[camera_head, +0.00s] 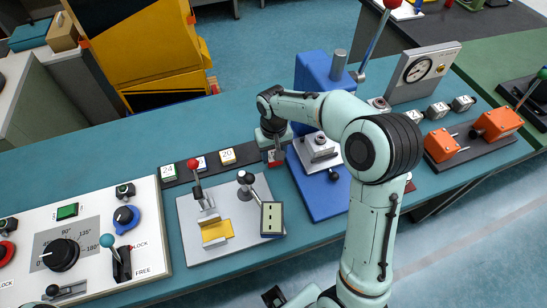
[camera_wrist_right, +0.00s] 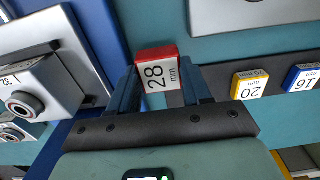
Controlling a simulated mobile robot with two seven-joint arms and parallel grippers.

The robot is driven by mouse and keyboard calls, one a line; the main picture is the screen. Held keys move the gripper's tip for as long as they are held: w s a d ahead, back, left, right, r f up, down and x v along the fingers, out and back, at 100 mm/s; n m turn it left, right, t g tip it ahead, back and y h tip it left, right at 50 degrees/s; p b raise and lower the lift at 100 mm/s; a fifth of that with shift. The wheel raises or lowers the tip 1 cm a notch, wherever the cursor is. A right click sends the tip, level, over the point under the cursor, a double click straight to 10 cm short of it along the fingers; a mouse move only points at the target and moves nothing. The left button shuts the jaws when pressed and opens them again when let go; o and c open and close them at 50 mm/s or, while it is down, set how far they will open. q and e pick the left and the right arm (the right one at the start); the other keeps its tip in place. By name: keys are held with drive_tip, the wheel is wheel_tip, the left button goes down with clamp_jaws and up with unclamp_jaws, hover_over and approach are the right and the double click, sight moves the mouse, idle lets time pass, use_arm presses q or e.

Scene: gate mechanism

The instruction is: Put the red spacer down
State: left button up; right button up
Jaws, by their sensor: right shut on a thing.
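The red spacer (camera_wrist_right: 157,73), with a white face marked "28 mm", is between the two fingers of my right gripper (camera_wrist_right: 160,88) in the right wrist view. The right gripper is shut on it. In the head view my right gripper (camera_head: 274,150) points down at the right end of the dark spacer rack (camera_head: 210,172), beside the blue press base. A bit of the red spacer (camera_head: 277,157) shows below the fingers. Whether it touches the rack is hard to tell. My left gripper is not identifiable in view.
Green "24" (camera_head: 168,172), blue "16" (camera_head: 201,163) and yellow "20" (camera_head: 228,157) spacers stand on the rack. The blue press (camera_head: 322,185) is close on the right. A grey plate with a red-knobbed lever (camera_head: 195,175) lies in front.

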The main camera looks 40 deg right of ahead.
drive_tip(key=shift+f, duration=1.25)
drive_tip(key=shift+f, duration=0.1)
drive_tip(key=shift+f, duration=0.15)
drive_tip(key=o, duration=0.9)
drive_tip(key=shift+c, duration=0.2)
